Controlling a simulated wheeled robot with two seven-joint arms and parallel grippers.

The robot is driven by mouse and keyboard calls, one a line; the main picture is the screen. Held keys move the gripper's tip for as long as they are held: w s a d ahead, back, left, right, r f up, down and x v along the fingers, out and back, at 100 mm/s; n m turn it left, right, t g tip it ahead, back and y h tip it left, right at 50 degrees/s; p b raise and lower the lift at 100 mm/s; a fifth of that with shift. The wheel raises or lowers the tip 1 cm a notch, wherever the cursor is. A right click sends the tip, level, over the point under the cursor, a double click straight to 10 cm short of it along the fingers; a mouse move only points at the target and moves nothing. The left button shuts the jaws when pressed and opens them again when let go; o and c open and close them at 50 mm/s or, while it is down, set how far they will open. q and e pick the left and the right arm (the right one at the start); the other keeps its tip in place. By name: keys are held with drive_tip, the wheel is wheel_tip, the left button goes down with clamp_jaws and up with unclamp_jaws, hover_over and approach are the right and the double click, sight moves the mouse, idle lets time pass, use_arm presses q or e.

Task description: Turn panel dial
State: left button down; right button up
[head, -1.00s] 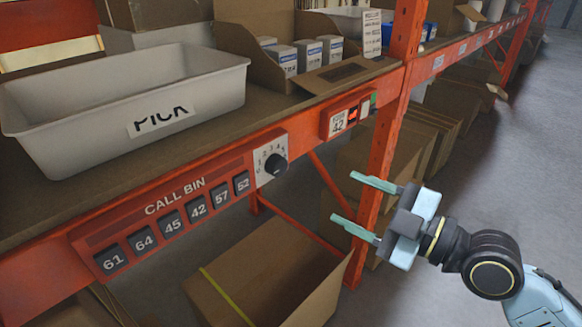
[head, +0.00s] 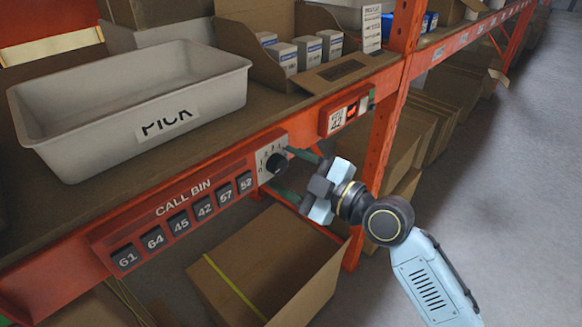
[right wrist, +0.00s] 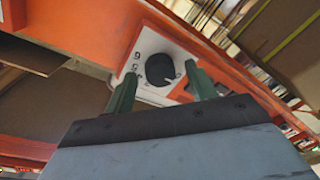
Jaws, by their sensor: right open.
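The panel dial (head: 276,164) is a black round knob on a white numbered plate (head: 262,158), fixed to the orange shelf beam. In the right wrist view the dial (right wrist: 160,69) lies between and beyond the two green fingertips. My right gripper (head: 284,171) is open, with one finger above the dial and one below it. In the right wrist view the right gripper (right wrist: 163,88) shows a gap on the left of the knob, and the right finger is close to its lower right edge. Whether a finger touches it, I cannot tell. My left gripper is not in view.
The red CALL BIN panel (head: 180,213) with several numbered buttons is left of the dial. A small display box (head: 346,112) sits to its right, near the orange upright (head: 387,130). A grey PICK bin (head: 130,105) stands on the shelf. An open cardboard box (head: 275,265) lies below.

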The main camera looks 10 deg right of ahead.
drive_tip(key=c, duration=1)
drive_tip(key=shift+m, duration=0.4)
drive_tip(key=shift+f+m, duration=0.1)
drive_tip(key=shift+m, duration=0.9)
drive_tip(key=m, duration=0.3)
drive_tip(key=shift+t, duration=0.3)
drive_tip(key=m+t+p, duration=0.1)
drive_tip(key=m, duration=0.5)
drive_tip(key=shift+s+a+p, duration=0.1)
drive_tip(key=shift+p, duration=0.2)
drive_tip(key=shift+m, duration=0.4)
